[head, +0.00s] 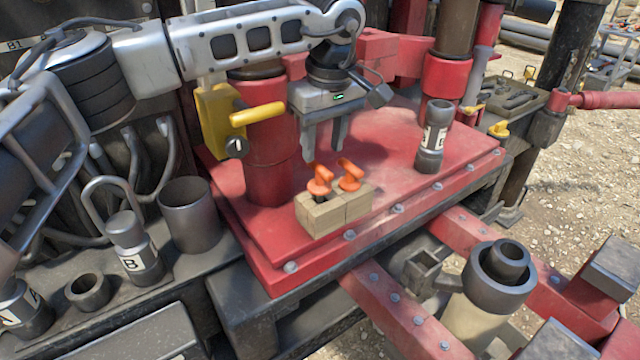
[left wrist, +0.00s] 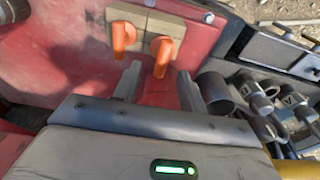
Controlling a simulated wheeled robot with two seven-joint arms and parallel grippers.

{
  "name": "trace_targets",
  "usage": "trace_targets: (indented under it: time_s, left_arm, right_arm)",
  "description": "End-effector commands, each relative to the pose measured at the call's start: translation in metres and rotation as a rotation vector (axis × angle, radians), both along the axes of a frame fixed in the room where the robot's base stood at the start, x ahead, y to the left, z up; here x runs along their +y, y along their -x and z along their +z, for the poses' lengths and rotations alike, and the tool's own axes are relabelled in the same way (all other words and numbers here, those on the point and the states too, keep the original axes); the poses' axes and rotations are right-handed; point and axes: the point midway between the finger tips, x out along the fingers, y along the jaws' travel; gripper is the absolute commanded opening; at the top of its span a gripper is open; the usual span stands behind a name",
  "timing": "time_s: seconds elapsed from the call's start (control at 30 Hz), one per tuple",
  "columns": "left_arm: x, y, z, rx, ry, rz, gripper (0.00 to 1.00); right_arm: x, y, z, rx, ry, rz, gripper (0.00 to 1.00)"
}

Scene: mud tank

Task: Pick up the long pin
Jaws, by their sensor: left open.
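Two orange-handled pins stand in a tan wooden block on the red deck. The left pin (head: 319,182) and the right pin (head: 350,175) look alike in the head view. Their shafts are mostly hidden in the block (head: 325,217), so I cannot tell which is longer. My left gripper (head: 325,148) is open and empty, pointing down just above and behind the pins. In the left wrist view, one orange handle (left wrist: 162,56) lies ahead of the gap between my fingers (left wrist: 158,88), and the other handle (left wrist: 122,38) is further left. My right gripper is not in view.
A red post (head: 268,160) with a yellow handle (head: 257,114) stands left of the gripper. An open dark cup (head: 188,212) and a shackle-topped weight (head: 133,245) sit at left.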

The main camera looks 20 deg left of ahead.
Motion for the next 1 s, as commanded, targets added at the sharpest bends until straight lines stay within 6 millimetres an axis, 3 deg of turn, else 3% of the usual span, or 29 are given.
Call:
trace_targets:
  time_s: [0.23,0.53,0.57,0.7,1.0]
  left_arm:
    - [0.004,0.002,-0.037,0.004,0.0,-0.001,0.42]
    - [0.004,0.001,-0.043,0.001,-0.001,0.0,0.42]
    - [0.004,0.001,-0.043,0.001,-0.001,0.0,0.39]
    - [0.004,0.001,-0.043,0.001,0.0,0.0,0.0]
    - [0.004,0.001,-0.041,-0.001,0.001,0.0,0.0]
  right_arm:
    - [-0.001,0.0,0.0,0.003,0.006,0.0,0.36]
    - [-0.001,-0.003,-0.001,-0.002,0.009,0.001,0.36]
    - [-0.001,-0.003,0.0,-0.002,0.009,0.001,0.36]
    - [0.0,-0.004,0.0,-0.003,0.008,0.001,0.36]
    - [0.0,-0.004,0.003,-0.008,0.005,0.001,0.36]
